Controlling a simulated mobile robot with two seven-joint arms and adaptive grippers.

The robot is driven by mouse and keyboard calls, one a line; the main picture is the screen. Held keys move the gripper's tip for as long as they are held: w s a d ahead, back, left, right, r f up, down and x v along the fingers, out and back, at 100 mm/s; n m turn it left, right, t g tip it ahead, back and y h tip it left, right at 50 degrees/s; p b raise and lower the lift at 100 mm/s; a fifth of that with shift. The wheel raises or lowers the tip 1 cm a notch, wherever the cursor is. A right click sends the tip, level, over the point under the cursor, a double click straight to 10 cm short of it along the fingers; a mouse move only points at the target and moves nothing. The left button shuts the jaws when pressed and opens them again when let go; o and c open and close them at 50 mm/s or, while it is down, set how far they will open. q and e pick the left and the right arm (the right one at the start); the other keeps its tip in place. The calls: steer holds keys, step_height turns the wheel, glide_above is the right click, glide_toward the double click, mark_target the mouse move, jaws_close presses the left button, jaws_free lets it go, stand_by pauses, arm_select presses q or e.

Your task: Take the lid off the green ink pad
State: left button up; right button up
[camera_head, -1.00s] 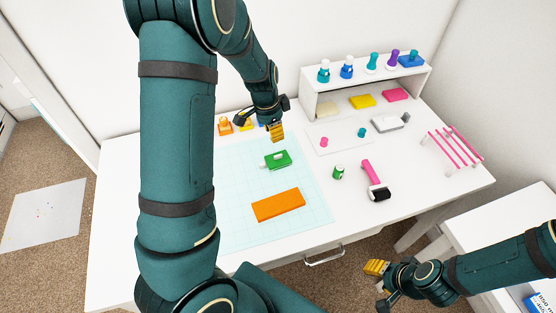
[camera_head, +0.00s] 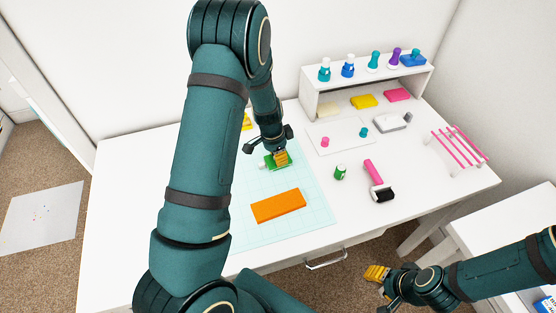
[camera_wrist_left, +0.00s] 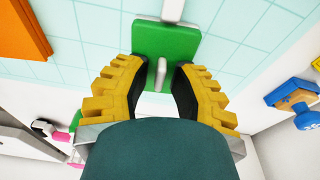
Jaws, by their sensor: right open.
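The green ink pad (camera_head: 267,162) lies on the pale gridded mat (camera_head: 310,222), partly hidden by my left gripper in the head view. In the left wrist view, the green pad (camera_wrist_left: 166,42) shows a small white upright tab (camera_wrist_left: 160,75) near its close edge and a white piece (camera_wrist_left: 172,8) at its far edge. My left gripper (camera_head: 281,158) is down at the pad. Its yellow fingers (camera_wrist_left: 160,88) are apart, one on each side of the small tab, with gaps. My right gripper (camera_head: 377,273) is open and empty, off the table's front edge.
An orange block (camera_head: 278,206) lies on the mat in front of the pad. A white shelf (camera_head: 309,107) with stamps and pads is behind.

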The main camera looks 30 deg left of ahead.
arm_select(q)
jaws_close()
